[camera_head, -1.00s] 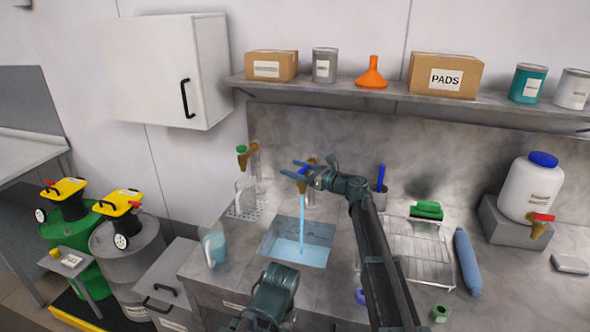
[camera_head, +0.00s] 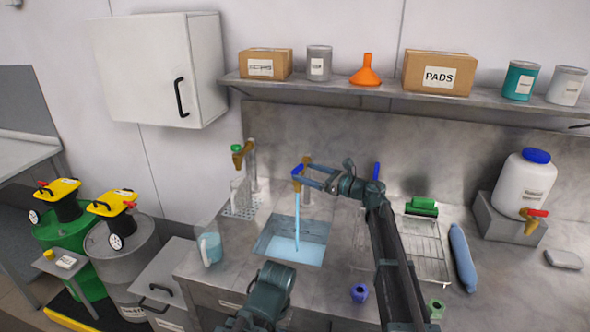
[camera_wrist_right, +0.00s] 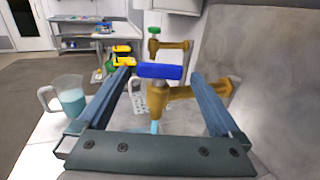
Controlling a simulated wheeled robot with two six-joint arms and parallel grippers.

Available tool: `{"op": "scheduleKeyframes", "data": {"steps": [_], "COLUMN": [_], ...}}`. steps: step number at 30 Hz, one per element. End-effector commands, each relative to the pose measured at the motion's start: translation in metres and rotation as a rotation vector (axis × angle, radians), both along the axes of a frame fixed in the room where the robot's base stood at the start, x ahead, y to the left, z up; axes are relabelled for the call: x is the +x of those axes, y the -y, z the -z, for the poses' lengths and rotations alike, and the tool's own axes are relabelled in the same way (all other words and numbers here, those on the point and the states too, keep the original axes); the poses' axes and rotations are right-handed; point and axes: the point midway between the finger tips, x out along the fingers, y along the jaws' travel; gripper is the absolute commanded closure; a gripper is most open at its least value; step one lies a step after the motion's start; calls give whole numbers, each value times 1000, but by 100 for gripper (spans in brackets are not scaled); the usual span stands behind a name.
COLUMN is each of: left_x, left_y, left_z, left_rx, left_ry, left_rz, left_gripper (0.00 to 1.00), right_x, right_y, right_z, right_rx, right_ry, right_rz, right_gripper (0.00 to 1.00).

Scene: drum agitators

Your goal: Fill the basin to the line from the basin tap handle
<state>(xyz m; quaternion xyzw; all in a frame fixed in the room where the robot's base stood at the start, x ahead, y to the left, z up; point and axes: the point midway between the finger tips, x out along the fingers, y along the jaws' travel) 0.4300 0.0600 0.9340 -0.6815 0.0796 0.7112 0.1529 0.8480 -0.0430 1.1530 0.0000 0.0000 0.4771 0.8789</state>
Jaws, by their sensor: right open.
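The basin tap (camera_head: 307,162) has a brass body and a blue handle (camera_head: 297,169). In the right wrist view the handle (camera_wrist_right: 160,71) lies crosswise on top of the brass spout. A blue water stream (camera_head: 297,220) falls from the tap into the basin (camera_head: 262,246), which holds light blue water (camera_head: 290,250). I cannot make out a fill line. My right gripper (camera_head: 304,178) is open beside the tap. In the wrist view its fingers (camera_wrist_right: 160,85) stand apart on either side of the handle, with visible gaps. My left gripper is not in view.
A second tap with a green handle (camera_head: 237,149) stands left of the basin above a drain grid. A jug (camera_head: 208,246) with blue liquid sits near the left counter edge. Right are a wire rack (camera_head: 428,262), blue roll (camera_head: 462,258) and white container (camera_head: 524,187). A shelf (camera_head: 330,92) runs above.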

Motion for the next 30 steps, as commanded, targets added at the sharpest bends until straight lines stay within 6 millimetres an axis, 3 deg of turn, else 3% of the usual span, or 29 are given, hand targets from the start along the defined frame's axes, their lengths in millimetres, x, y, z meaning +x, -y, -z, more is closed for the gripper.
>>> {"op": "scheduleKeyframes", "data": {"steps": [6,12,30], "left_x": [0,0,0], "left_y": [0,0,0], "left_z": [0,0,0], "left_rx": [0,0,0], "left_ry": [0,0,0], "left_rz": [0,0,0], "left_gripper": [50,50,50], "right_x": [-24,-34,-36], "right_y": [36,52,56], "right_z": [0,0,0], "right_rx": [0,0,0], "right_ry": [0,0,0], "right_rz": [2,1,0], "right_gripper": [0,0,0]}}
